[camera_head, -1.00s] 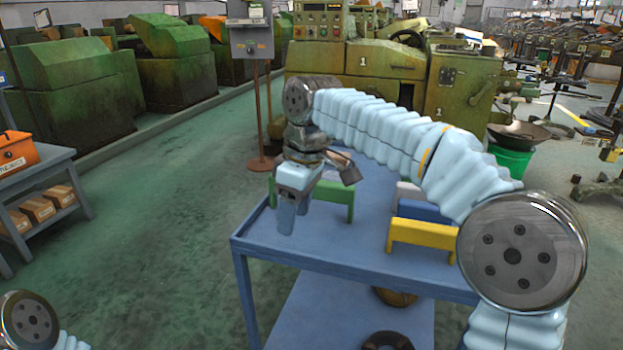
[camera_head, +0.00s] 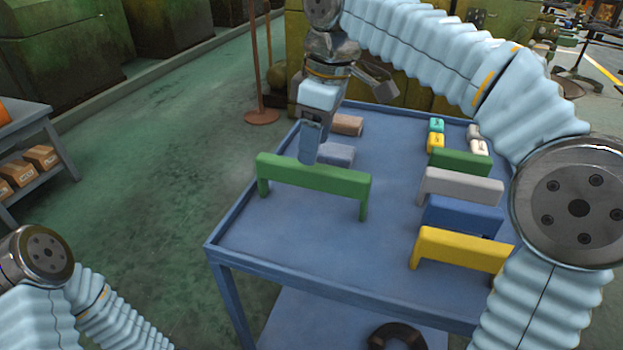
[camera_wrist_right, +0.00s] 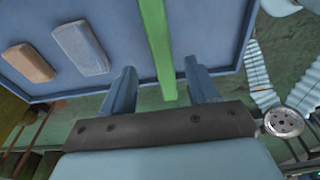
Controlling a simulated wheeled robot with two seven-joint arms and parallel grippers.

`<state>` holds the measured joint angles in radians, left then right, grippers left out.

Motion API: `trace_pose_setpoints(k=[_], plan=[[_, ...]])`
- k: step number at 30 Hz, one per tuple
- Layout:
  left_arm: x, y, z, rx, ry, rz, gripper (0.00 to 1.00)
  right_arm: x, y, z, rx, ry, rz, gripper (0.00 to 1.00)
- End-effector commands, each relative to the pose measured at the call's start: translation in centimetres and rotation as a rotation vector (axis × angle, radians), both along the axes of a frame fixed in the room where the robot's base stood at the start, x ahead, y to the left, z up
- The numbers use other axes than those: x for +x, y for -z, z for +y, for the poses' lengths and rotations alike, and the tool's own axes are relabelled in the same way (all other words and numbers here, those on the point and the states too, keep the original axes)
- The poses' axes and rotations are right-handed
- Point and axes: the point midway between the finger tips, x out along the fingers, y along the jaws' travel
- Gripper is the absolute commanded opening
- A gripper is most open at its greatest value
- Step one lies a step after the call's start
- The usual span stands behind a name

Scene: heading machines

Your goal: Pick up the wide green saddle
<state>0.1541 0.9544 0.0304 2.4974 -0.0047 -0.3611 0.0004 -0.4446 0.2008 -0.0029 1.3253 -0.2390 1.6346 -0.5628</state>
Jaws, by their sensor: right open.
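The wide green saddle (camera_head: 313,180) stands upright on its two legs near the left edge of the blue table. My right gripper (camera_head: 310,150) is open, pointing down just above the saddle's left half in the head view. In the right wrist view, the green saddle (camera_wrist_right: 155,42) runs as a narrow bar between the two spread fingers of the right gripper (camera_wrist_right: 161,82). No finger visibly touches it. My left arm shows at the lower left of the head view, but its gripper is out of the picture.
The blue table (camera_head: 300,245) also holds a second green saddle (camera_head: 462,161), a grey saddle (camera_head: 460,186), a blue saddle (camera_head: 462,215) and a yellow saddle (camera_head: 460,248) at right. Small blocks (camera_head: 436,141) stand behind them. A brown block (camera_head: 347,124) and a grey-blue block (camera_head: 335,155) lie behind the wide saddle.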

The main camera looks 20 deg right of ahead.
Motion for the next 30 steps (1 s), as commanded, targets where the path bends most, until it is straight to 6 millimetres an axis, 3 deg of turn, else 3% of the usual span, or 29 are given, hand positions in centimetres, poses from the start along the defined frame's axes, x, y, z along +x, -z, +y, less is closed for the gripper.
trace_pose_setpoints(k=[1,8,16,25,30], plan=[[0.0,0.4,0.0,0.000,0.000,0.000,0.64,0.1,1.1,0.1,-0.001,0.000,0.002,0.60],[0.0,0.8,0.0,0.001,-0.001,0.000,0.64,0.2,3.2,0.4,-0.001,0.001,0.001,0.60],[0.0,1.5,0.1,0.002,-0.003,-0.001,0.64,0.2,7.2,0.8,0.000,0.000,0.001,0.60],[0.0,1.5,0.1,0.002,-0.003,-0.001,0.64,0.3,7.8,0.9,0.000,0.000,-0.001,0.60],[0.0,1.5,0.1,0.002,-0.003,-0.001,0.64,0.3,7.8,0.9,0.000,0.000,-0.001,0.35]])
